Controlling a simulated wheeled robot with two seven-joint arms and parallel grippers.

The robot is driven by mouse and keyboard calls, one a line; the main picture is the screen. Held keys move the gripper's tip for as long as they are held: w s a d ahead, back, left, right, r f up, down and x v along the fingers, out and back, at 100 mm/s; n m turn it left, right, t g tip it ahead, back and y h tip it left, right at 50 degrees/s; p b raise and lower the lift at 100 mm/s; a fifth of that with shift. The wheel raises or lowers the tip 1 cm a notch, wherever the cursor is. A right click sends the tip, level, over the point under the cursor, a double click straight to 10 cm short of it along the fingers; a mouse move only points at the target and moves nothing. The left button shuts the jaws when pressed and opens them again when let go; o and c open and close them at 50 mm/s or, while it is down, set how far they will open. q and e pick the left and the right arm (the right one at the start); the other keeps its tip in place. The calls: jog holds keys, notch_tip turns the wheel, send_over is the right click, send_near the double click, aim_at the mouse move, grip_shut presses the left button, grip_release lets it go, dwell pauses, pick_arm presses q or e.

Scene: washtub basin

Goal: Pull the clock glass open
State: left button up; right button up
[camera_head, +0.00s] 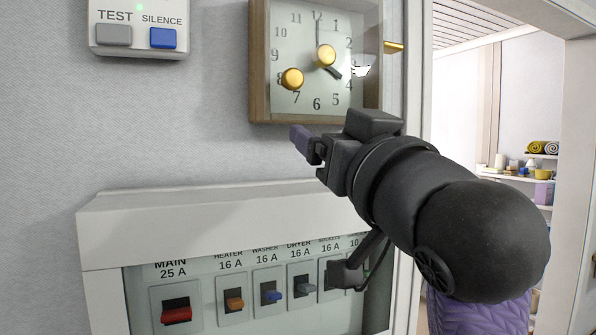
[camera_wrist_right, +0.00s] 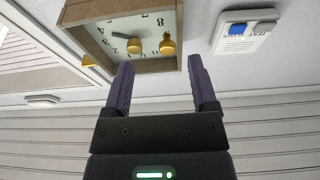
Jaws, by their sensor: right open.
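The wall clock (camera_head: 258,75) has a square wooden frame, a white face and two brass knobs at its front. A glass pane seems to cover the face; it looks flush with the frame, but its exact position is hard to tell. A brass tab (camera_head: 394,47) sticks out at the clock's right side. My right gripper (camera_head: 302,142) is just below the clock's lower edge, with its fingers pointing left in the head view. In the right wrist view its purple fingers (camera_wrist_right: 161,64) are apart and empty, with the clock (camera_wrist_right: 150,67) beyond them. My left gripper is not in view.
Below the clock is a breaker panel (camera_head: 170,225) with several switches. A test and silence box (camera_head: 138,50) hangs at upper left. At right, a doorway opens to a room with shelves (camera_head: 520,178).

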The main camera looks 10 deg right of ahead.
aim_at(295, 78)
jog(key=shift+t, duration=0.4)
jog(key=w+r+p, duration=0.1)
jog(key=w+r, duration=0.1)
jog(key=w+a+r+p, duration=0.1)
jog(key=w+r, duration=0.1)
jog(key=w+r+p, duration=0.2)
jog(key=r, duration=0.1)
jog(key=shift+w+a, duration=0.2)
jog(key=shift+a, duration=0.2)
jog(key=shift+w, duration=0.3)
grip_shut()
dwell(0.4)
